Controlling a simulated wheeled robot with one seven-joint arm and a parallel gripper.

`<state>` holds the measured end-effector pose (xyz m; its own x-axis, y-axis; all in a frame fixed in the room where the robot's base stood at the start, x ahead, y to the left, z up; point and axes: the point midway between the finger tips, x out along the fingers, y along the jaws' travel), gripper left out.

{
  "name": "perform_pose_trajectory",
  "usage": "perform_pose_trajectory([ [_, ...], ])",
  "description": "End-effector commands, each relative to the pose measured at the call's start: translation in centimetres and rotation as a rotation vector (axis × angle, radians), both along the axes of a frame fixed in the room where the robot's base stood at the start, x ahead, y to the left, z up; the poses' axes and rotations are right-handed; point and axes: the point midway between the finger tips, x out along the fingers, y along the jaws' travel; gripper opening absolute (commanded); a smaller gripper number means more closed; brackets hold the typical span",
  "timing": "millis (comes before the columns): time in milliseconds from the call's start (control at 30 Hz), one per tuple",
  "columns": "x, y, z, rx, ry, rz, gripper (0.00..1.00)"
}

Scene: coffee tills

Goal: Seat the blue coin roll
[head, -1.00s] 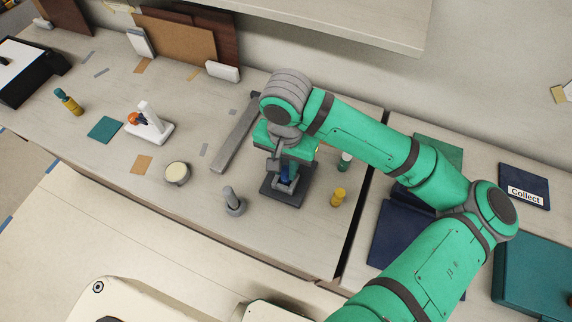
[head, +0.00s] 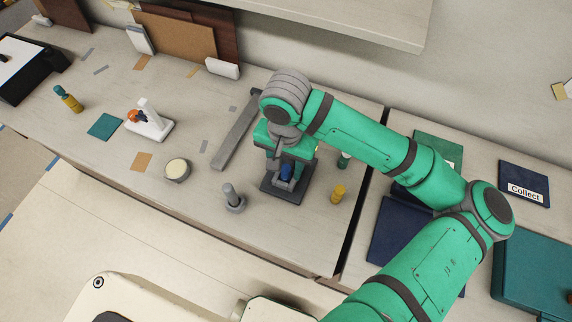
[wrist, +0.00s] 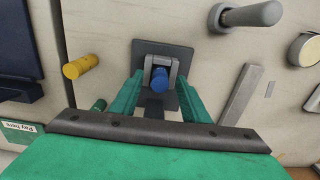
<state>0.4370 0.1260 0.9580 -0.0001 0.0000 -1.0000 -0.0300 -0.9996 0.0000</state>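The blue coin roll (head: 286,172) stands in a grey bracket (wrist: 174,65) on a dark square base plate (head: 287,194). In the wrist view the blue coin roll (wrist: 160,79) shows its round end between the bracket's sides. My gripper (wrist: 160,88) is open, with one green finger on each side of the roll and visible gaps to both. In the head view my gripper (head: 287,165) is over the bracket. How deep the roll sits is hard to tell.
A round pale-topped pot (head: 177,169) is further left.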

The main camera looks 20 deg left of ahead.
Motion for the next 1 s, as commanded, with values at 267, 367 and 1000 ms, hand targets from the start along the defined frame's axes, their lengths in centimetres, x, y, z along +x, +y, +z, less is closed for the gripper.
perform_pose_trajectory([
  [267, 0.1, 0.0, 1.4, 0.001, -0.003, 0.000, 0.42],
  [367, 0.0, 0.1, 3.0, 0.001, -0.003, 0.002, 0.42],
  [1000, 0.0, 0.0, 10.8, 0.000, 0.000, 0.001, 0.42],
])
